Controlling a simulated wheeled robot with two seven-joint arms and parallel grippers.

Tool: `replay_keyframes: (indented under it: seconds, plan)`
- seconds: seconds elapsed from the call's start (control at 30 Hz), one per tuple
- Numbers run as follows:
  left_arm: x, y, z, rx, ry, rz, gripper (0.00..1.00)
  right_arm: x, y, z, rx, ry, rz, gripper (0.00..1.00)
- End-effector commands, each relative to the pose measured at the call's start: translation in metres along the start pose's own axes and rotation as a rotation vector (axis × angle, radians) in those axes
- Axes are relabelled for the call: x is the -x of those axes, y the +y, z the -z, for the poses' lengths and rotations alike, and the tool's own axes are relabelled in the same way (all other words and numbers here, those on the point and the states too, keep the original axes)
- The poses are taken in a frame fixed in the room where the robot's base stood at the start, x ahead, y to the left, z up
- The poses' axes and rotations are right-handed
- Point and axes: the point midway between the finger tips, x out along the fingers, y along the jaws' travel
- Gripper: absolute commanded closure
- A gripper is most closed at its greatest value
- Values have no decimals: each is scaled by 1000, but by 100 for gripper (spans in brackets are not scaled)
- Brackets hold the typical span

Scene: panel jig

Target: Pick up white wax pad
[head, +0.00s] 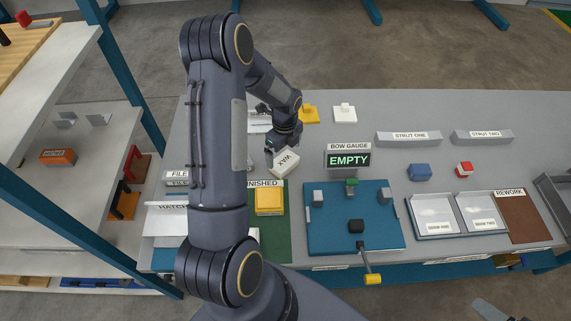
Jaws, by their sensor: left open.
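The white wax pad (286,162), a pale block marked WAX, lies turned at an angle on the grey bench, left of the bow gauge. My left gripper (280,148) is open, its fingers pointing down at the pad's far end. The gripper partly covers that end. Whether the fingers touch the pad I cannot tell. My right gripper does not show.
The bow gauge (348,157) reads EMPTY, with a blue jig plate (330,235) in front. A yellow block (268,201) sits on the green finished mat. A white block (345,114) and a yellow block (309,115) stand behind. My left arm hides part of the bench.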

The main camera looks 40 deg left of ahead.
Motion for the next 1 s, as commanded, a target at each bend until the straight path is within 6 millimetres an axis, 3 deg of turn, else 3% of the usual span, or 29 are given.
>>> replay_keyframes:
  seconds: [0.3, 0.53, 0.83, 1.0]
  plan:
    - [-46, 2, 4, 0, 0, 0, 0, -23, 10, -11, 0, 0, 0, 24]
    - [-46, 2, 4, 0, 0, 1, 0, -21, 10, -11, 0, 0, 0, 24]
    - [-46, 2, 5, 1, 0, 1, 37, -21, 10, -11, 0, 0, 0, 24]
    - [-45, 2, 5, 1, 0, 1, 38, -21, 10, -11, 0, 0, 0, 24]
